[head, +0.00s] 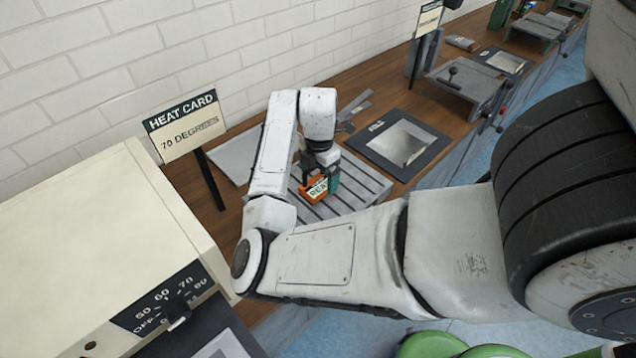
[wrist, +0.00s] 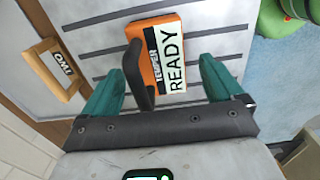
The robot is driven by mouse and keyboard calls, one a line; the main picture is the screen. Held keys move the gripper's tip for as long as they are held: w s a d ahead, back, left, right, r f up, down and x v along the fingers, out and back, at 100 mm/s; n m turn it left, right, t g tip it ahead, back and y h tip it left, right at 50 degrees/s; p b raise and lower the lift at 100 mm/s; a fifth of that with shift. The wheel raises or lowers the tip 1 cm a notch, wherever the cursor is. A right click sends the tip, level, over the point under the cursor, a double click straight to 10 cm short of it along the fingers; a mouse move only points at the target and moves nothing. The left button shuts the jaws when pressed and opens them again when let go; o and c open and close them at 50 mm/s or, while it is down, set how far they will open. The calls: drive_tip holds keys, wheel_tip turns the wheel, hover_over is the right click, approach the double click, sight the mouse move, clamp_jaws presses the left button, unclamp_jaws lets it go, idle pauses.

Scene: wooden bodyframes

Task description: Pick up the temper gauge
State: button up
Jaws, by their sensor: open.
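The temper gauge is an orange block with a dark handle and a pale label reading "TEMPER READY". In the wrist view the temper gauge (wrist: 147,71) lies on a grey slatted surface (wrist: 215,60). In the head view the temper gauge (head: 314,189) shows small on the grey slatted plate (head: 352,190) on the bench. My gripper (wrist: 160,80) has its two teal fingers spread, one on each side of the gauge's lower part. The dark handle is near the left finger. I cannot tell whether either finger touches the gauge. In the head view my gripper (head: 320,175) partly hides the gauge.
A wooden frame marked "TWO" (wrist: 62,64) lies left of the gauge. A "HEAT CARD 70 DEGREES" sign (head: 184,127) stands on the bench behind a cream box with a dial (head: 110,240).

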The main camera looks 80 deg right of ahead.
sight(319, 180)
drive_tip(key=shift+f, duration=1.45)
drive_tip(key=c, duration=1.3)
